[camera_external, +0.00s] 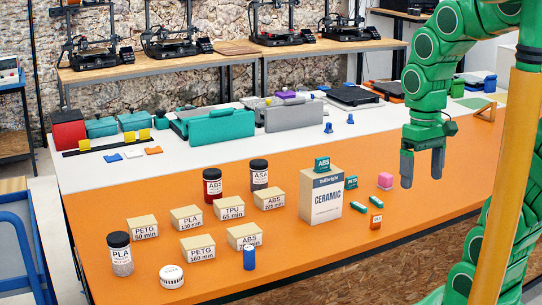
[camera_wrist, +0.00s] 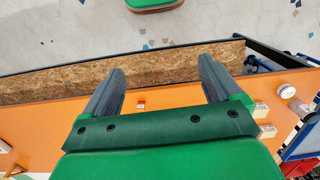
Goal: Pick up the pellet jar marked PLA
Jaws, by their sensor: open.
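The pellet jar marked PLA (camera_external: 121,258) stands upright at the front left of the orange table in the external view. It has a black lid and pale grey contents. My gripper (camera_external: 422,178) hangs over the right part of the table, far to the right of the jar, with its fingers pointing down. In the wrist view my gripper (camera_wrist: 160,76) is open with nothing between its fingers. A red jar marked ABS (camera_external: 212,186) and a dark jar marked ASA (camera_external: 259,175) stand farther back.
Several labelled boxes, including a PETG 50 min box (camera_external: 142,228), stand near the jar. A white round tin (camera_external: 172,276) is at its right. A tall CERAMIC box (camera_external: 321,195) stands between the jars and my gripper. Printers (camera_external: 173,37) line the back bench.

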